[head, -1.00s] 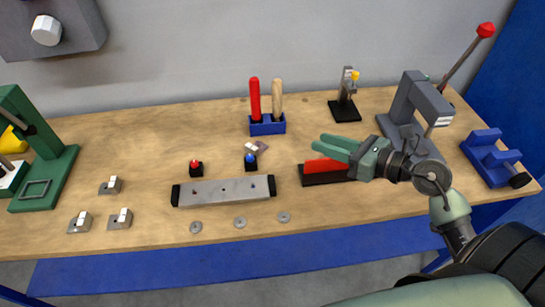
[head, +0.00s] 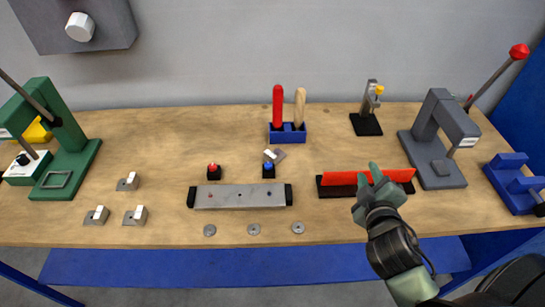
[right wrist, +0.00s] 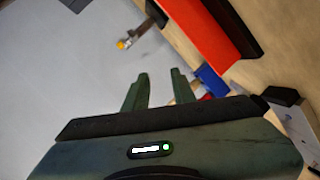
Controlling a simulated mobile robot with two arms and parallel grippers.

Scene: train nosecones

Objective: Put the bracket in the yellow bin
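Small grey brackets with white tops lie on the wooden bench: one (head: 127,182) at the left, two more (head: 97,215) (head: 135,216) nearer the front edge. A similar grey-and-white piece (head: 274,155) lies behind the blue button. A yellow object (head: 38,132), perhaps the yellow bin, is mostly hidden behind the green press at the far left. My right gripper (head: 368,177) is open, in front of the red bar and well right of the brackets. Its two fingers stand apart with nothing between them in the right wrist view (right wrist: 157,76). My left gripper is not in view.
A grey bar fixture (head: 240,196) lies mid-bench, with several washers before it. The red bar (head: 340,178) sits on a black base. A blue tool holder (head: 288,134), small clamp (head: 366,124), grey press (head: 438,150) and green press (head: 66,150) stand around.

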